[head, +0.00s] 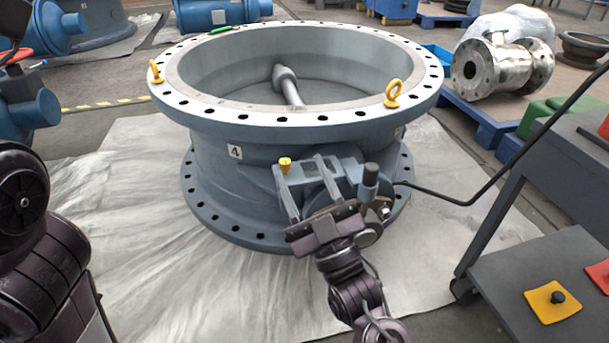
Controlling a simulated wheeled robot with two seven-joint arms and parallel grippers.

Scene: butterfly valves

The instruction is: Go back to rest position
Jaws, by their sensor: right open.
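A large blue-grey butterfly valve body (232,190) stands in the middle of the head view. It has a wide bolt-holed top flange and a "4" label. My right gripper (300,163) is in front of the valve's lower side, its two fingers apart and pointing toward the valve, with nothing seen held between them. A small yellow knob (285,163) shows beside the left fingertip. Whether the fingers touch the valve I cannot tell. My left arm (35,240) shows at the left edge, but its gripper is not seen.
A grey sheet (140,230) lies under the valve. A metal pipe fitting (500,70) rests on a blue pallet behind. Blue valves crowd the upper left.

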